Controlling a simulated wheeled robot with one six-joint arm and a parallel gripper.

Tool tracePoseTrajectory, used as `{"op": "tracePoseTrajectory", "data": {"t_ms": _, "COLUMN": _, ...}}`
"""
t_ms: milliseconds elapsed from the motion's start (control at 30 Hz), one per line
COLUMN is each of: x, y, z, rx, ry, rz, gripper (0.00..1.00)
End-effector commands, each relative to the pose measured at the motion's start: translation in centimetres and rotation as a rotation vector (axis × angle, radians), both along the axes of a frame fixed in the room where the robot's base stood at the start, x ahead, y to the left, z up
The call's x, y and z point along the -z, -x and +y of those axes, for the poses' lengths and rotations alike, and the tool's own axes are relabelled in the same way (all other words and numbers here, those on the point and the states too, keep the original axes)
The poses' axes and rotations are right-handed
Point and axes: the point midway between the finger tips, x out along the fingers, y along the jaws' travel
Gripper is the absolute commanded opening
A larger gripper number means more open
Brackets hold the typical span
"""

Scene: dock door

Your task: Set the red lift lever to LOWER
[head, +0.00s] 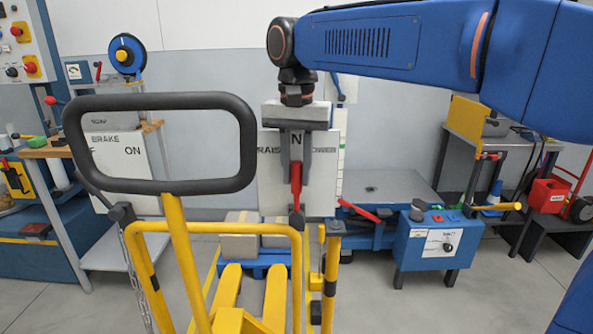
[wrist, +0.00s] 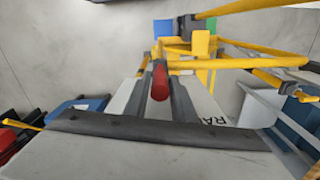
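The red lift lever (head: 296,188) stands upright on the yellow pallet truck, in front of a white sign. The sign (head: 327,185) reads RAISE on the left, N in the middle and LOWER, partly covered, on the right. The lever lines up with the N. My gripper (head: 297,178) points down over the lever's top, its fingers on either side of the handle. In the wrist view the red handle (wrist: 160,84) sits between the fingertips (wrist: 160,75), with narrow gaps showing, so the gripper looks open around it.
The truck's black loop handle (head: 160,190) stands close on the left. A blue box (head: 437,240) with a dial and a red bar is to the right. A workbench (head: 60,150) and control panel are at far left. Bare floor shows at the right front.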

Motion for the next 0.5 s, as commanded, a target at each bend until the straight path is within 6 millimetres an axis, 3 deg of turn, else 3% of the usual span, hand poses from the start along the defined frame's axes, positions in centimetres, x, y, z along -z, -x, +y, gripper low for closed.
{"op": "tracePoseTrajectory", "data": {"t_ms": 33, "x": 0.0, "y": 0.0, "z": 0.0, "rx": 0.000, "ry": 0.000, "rz": 0.000, "gripper": 0.10}}
{"op": "tracePoseTrajectory", "data": {"t_ms": 100, "x": 0.0, "y": 0.0, "z": 0.0, "rx": 0.000, "ry": 0.000, "rz": 0.000, "gripper": 0.00}}
{"op": "tracePoseTrajectory", "data": {"t_ms": 500, "x": 0.1, "y": 0.1, "z": -1.4, "rx": 0.003, "ry": -0.098, "rz": 0.000, "gripper": 0.00}}
